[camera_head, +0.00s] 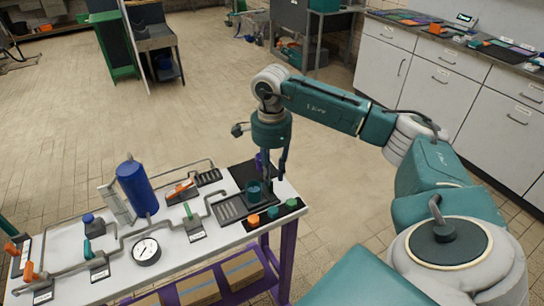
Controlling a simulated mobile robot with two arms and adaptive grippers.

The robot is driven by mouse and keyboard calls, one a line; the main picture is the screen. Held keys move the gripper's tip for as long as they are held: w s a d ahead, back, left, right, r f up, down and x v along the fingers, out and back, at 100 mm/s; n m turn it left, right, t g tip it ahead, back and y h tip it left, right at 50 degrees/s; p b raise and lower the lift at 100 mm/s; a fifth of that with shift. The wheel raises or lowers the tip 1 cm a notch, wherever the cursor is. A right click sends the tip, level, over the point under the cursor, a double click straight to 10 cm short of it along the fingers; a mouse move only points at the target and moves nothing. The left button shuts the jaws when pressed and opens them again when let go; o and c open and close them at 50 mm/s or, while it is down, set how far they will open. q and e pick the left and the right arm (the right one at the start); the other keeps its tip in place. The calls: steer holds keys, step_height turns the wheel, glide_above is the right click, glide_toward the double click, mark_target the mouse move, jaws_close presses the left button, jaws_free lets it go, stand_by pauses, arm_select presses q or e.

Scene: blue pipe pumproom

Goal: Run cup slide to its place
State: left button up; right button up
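A dark teal cup (253,191) stands near the right end of the white table, at the edge of a grey slotted tray (230,209). My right gripper (274,176) hangs pointing down just behind and right of the cup. Its fingers look spread apart, and I see nothing held between them. A small purple part (258,161) shows beside the left finger; I cannot tell what it belongs to. My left gripper is not in view.
A dark panel with orange (253,220) and green (291,203) knobs lies at the table's front right. A blue cylinder (136,188), pipes, valves and a pressure gauge (146,252) fill the table's left part.

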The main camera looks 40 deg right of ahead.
step_height(320, 180, up, 10)
steer(key=shift+r, duration=0.2)
stand_by(0.6)
